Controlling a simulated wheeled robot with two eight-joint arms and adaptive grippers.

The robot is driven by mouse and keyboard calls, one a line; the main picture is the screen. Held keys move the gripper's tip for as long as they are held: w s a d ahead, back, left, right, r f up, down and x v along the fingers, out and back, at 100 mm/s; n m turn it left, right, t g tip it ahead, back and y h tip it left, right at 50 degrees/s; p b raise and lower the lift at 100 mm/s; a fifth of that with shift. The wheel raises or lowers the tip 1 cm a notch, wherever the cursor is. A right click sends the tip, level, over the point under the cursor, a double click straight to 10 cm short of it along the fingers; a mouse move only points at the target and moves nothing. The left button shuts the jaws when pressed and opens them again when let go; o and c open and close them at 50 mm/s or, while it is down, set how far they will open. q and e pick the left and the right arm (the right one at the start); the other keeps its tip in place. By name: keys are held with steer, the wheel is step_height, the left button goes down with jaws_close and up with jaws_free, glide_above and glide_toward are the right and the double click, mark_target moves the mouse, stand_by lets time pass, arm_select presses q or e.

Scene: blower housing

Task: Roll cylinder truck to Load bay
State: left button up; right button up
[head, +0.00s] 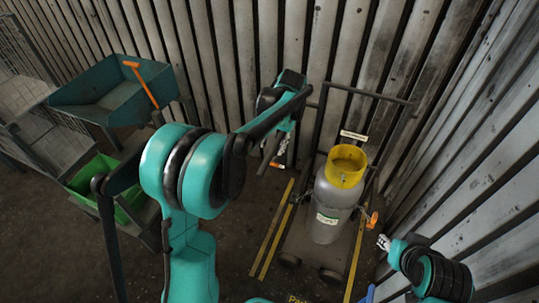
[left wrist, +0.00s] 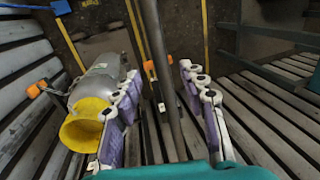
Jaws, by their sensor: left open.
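The cylinder truck, with a dark frame and crossbar handle (head: 368,94), stands upright near the back wall. It carries a grey gas cylinder (head: 328,205) with a yellow collar (head: 345,168). My left gripper (head: 270,152) is at the truck's left side, partly hidden by its own arm. In the left wrist view my left gripper (left wrist: 165,110) is open, with a dark truck post (left wrist: 158,65) showing between its fingers; contact cannot be told. The cylinder (left wrist: 103,76) is left of them. My right gripper (head: 383,242) is low at right, its jaws unclear.
Yellow floor lines (head: 268,232) flank the truck, with partly cut-off lettering (head: 300,298) in front. Corrugated walls (head: 450,150) close off the back and right. A teal cart (head: 110,82), a green bin (head: 98,175) and wire cages stand left. Some floor is clear in between.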

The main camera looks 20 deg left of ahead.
mark_target(269, 157)
arm_select(q)
steer(key=f+b, duration=0.1)
steer(key=f, duration=0.2)
steer(key=a+f+b, duration=0.1)
steer(key=f, duration=0.2)
steer(key=shift+a+f, duration=0.15)
steer(key=shift+f, duration=0.05)
jaws_close()
